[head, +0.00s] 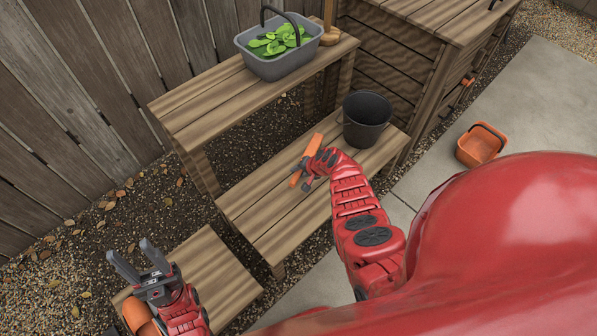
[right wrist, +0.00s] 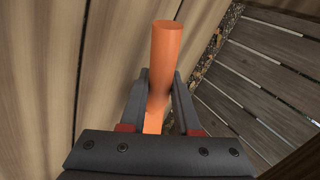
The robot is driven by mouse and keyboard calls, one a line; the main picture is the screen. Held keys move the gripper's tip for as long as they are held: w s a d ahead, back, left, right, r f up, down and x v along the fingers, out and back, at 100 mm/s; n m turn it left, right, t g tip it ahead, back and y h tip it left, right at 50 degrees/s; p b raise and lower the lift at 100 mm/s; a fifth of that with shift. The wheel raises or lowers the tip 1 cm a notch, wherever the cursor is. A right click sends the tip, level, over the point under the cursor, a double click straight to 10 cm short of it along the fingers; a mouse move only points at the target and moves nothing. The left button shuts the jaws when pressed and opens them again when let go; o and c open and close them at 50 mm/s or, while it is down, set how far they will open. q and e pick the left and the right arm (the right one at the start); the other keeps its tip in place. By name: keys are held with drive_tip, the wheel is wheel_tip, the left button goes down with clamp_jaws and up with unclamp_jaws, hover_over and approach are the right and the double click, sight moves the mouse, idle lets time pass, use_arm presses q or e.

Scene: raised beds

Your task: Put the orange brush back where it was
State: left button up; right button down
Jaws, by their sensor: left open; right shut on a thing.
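The orange brush (head: 313,145) is in my right gripper (head: 305,172), over the low wooden bench (head: 265,205) in the head view. In the right wrist view its round orange handle (right wrist: 166,62) stands between the two fingers (right wrist: 160,105), which are shut on it. Wood planks lie behind it; I cannot tell whether the brush touches the bench. Its bristles are not seen. My left gripper (head: 140,262) is open and empty at the lower left, above the nearer wooden platform (head: 222,275), well apart from the brush.
A dark bucket (head: 367,122) stands on the bench just right of the brush. A grey basket with leaves (head: 278,66) sits on the higher shelf (head: 205,108). An orange container (head: 481,146) is on the paving. An orange thing (head: 138,316) is partly hidden below my left gripper.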

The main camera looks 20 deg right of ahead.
drive_tip(key=shift+f+b, duration=0.5)
drive_tip(key=c, duration=0.6)
unclamp_jaws()
drive_tip(key=shift+o, duration=0.2)
drive_tip(key=shift+s+d+r+p, duration=0.1)
drive_tip(key=shift+s+r+p, duration=0.1)
drive_tip(key=shift+r+p, duration=0.25)
drive_tip(key=p+v, duration=0.3)
drive_tip(key=v, duration=0.2)
drive_tip(key=shift+s+r, duration=0.1)
drive_tip(key=p+v, duration=0.3)
drive_tip(key=v, duration=0.8)
drive_tip(key=shift+d, duration=0.1)
